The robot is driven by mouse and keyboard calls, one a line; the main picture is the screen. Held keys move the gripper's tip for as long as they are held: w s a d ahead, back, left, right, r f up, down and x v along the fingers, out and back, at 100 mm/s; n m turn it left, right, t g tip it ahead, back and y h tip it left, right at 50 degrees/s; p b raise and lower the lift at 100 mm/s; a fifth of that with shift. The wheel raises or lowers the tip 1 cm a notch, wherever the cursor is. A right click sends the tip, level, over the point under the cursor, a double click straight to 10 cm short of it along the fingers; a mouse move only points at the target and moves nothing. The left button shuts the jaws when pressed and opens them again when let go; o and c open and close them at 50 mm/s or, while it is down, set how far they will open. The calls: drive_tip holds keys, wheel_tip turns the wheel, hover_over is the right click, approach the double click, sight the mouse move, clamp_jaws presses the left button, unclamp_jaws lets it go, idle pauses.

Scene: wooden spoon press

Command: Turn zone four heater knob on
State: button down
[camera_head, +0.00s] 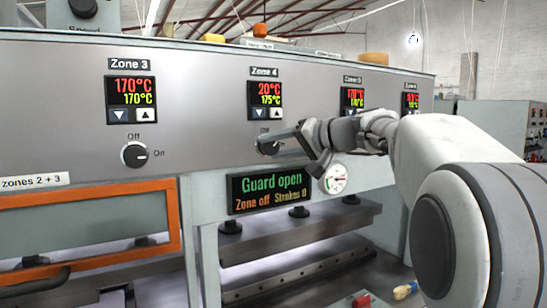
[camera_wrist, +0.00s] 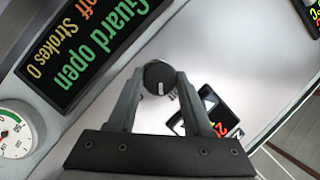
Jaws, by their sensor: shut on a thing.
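The zone four knob (camera_head: 266,147) is a round black dial on the grey panel, under the Zone 4 display (camera_head: 265,93), which reads 20°C over 175°C. My gripper (camera_head: 277,144) reaches it from the right. In the wrist view the knob (camera_wrist: 158,74) sits between the two fingertips, and the gripper is shut on it. Its white mark points down in that view, seemingly partway between Off and On. The knob's labels are partly hidden by the fingers. A status screen (camera_head: 268,191) reads "Guard open" and "Zone off".
The Zone 3 knob (camera_head: 134,154) is to the left, its mark towards On. A round gauge (camera_head: 335,179) is just below my gripper. An orange-framed guard (camera_head: 88,190) is at lower left. My arm covers the panel's right part.

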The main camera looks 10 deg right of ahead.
drive_tip(key=m+y+b, duration=0.1)
drive_tip(key=m, duration=0.1)
drive_tip(key=m+t+y+b, duration=0.1)
drive_tip(key=m+b, duration=0.1)
drive_tip(key=shift+d+f+b, duration=0.1)
drive_tip(key=shift+f+b, duration=0.2)
drive_tip(key=shift+f, duration=0.1)
drive_tip(key=shift+m+t+y+b, duration=0.6)
drive_tip(key=shift+m+b, duration=0.6)
drive_tip(key=shift+m, duration=0.9)
drive_tip(key=shift+r, duration=0.1)
drive_tip(key=shift+c, duration=1.6)
unclamp_jaws()
drive_tip(key=b+v, duration=0.1)
drive_tip(key=v, duration=1.6)
drive_tip(key=shift+s, duration=0.25)
